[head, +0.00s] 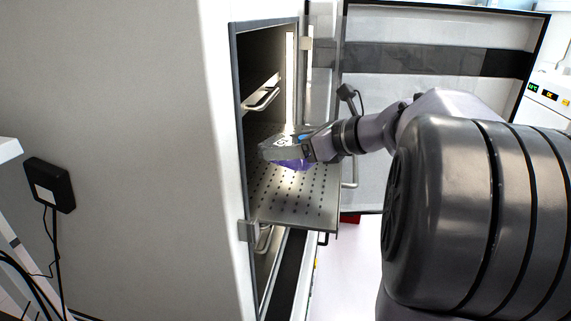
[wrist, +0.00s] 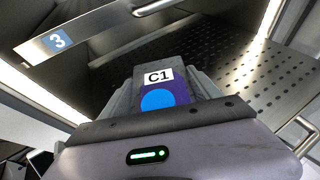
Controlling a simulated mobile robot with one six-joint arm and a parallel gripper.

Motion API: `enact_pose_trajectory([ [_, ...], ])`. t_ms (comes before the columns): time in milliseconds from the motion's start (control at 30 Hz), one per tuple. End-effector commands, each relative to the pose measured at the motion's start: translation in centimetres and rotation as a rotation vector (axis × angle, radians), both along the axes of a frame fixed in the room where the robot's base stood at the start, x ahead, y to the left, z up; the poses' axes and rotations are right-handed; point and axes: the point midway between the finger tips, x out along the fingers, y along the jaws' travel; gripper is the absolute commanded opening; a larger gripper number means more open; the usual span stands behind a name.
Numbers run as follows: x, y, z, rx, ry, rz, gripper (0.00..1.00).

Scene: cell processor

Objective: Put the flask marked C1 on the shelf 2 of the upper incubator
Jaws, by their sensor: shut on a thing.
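The flask marked C1 (wrist: 158,78) shows its white label and a blue dot on purple in the wrist view. Its purple part shows under the fingers in the head view (head: 294,165). My gripper (head: 290,147) is shut on it, over a pulled-out perforated shelf (head: 300,205) at the open incubator (head: 238,150). The perforated shelf also shows in the wrist view (wrist: 235,65); no number on it is readable. I cannot tell whether the flask touches the shelf. A shelf front marked 3 (wrist: 58,41) is higher and set further in.
The incubator door (head: 435,110) stands open at the right, behind my arm. The shelf with a handle (head: 262,98) is above the pulled-out one. Another handle (head: 264,238) is below it. The front part of the pulled-out shelf is bare.

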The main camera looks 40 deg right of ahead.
Motion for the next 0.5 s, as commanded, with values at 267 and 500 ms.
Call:
enact_pose_trajectory([
  [267,-0.1,0.0,-4.4,0.004,0.001,-0.001,0.00],
  [500,0.2,0.2,-5.4,-0.002,-0.001,0.001,0.00],
])
